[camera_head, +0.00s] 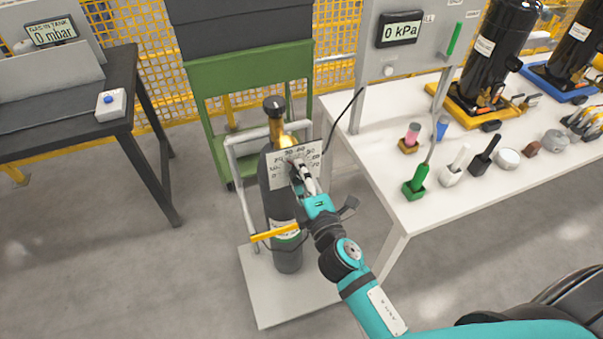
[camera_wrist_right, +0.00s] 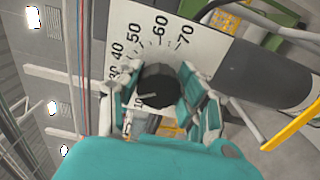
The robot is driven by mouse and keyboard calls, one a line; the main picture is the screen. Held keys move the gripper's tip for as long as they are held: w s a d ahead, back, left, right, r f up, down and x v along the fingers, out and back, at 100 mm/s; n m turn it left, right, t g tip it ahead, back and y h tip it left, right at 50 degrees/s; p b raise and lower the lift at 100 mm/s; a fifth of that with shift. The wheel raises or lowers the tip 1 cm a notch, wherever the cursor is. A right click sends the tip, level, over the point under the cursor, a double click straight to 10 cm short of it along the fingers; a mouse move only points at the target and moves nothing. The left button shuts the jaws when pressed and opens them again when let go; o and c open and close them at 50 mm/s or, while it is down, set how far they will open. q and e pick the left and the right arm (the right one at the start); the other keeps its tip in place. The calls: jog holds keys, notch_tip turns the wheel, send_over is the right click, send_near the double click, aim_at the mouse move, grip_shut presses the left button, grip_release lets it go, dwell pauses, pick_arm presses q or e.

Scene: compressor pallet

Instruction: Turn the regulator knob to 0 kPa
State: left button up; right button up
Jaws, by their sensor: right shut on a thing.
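The regulator knob (camera_wrist_right: 157,86) is a black round knob with a pale pointer line, in front of a white dial plate (camera_head: 311,158) with black numbers. In the right wrist view the dial plate (camera_wrist_right: 198,28) shows 30 to 70 along its upper part and a 10 lower left; the pointer looks aimed away from the high numbers, its exact reading unclear. My right gripper (camera_wrist_right: 166,90) has its fingers on both sides of the knob and is shut on it. In the head view the right gripper (camera_head: 301,172) covers the knob. The display (camera_head: 401,29) reads 0 kPa. My left gripper is out of view.
The plate is on a dark gas cylinder (camera_head: 286,255) standing on a pale base (camera_head: 262,303) with a yellow strap (camera_head: 274,232). A white table (camera_head: 385,165) with several small items stands to the right. A dark table (camera_head: 70,131) is at the left.

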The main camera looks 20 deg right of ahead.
jog(key=n, duration=0.3)
jog(key=shift+n+p, duration=0.3)
jog(key=shift+n, duration=0.1)
jog(key=n, duration=0.3)
jog(key=shift+r+n+p, duration=0.15)
jog(key=shift+n+p, duration=0.15)
jog(key=shift+p, duration=0.1)
jog(key=n+p, duration=0.1)
jog(key=n, duration=0.2)
jog(key=shift+a+n, duration=0.1)
jog(key=shift+n, duration=0.2)
jog(key=shift+a+n+p, duration=0.1)
jog(key=shift+n+p, duration=0.7)
jog(key=shift+n, duration=1.1)
jog(key=o, duration=1.2)
jog(key=shift+s, duration=0.1)
jog(key=s, duration=1.1)
jog(key=shift+s+d, duration=0.25)
jog(key=shift+s, duration=0.15)
